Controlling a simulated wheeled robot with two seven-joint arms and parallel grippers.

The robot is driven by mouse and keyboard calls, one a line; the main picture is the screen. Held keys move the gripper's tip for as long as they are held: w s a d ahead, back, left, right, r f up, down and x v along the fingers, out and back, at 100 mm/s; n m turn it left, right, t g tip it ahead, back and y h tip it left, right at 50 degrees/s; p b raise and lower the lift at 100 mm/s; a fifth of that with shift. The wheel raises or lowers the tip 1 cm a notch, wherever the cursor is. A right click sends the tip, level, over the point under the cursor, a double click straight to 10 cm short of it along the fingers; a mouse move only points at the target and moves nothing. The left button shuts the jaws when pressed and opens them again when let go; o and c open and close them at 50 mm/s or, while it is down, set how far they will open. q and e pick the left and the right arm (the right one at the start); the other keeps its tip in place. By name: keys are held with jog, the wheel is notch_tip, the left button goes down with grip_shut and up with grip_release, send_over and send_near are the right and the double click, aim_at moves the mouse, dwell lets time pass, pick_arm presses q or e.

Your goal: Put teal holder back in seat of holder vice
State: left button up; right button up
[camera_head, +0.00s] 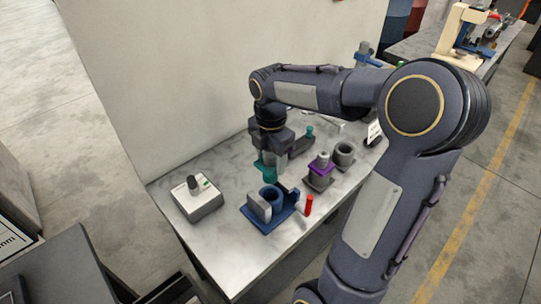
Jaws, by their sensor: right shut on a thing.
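My right gripper (268,155) comes down from above over the metal table and is shut on the teal holder (265,173). The teal holder hangs upright, and its lower end is close behind the blue holder vice (266,221). The vice has a blue base, a round blue seat (272,193) and a grey jaw block at its left. From this angle I cannot tell whether the holder touches the vice, but it appears above and behind the seat. My left gripper is not in view.
A grey box with a dark knob (197,199) stands left of the vice. A purple holder (322,163) on a grey stand and a grey cup (345,153) are further right.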

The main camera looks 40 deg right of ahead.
aim_at(271, 169)
jog(key=shift+f+b, duration=0.45)
jog(key=shift+f, duration=0.05)
notch_tip(271, 169, down, 4)
jog(key=b, duration=0.3)
jog(key=shift+f, duration=0.35)
jog(key=shift+p, duration=0.35)
dwell(1.1)
jog(key=shift+f+b, duration=2.1)
jog(key=shift+f, duration=0.95)
jog(key=o, duration=1.2)
jog(key=shift+o, duration=0.2)
jog(key=shift+s, duration=0.1)
jog(key=shift+r, duration=3.95)
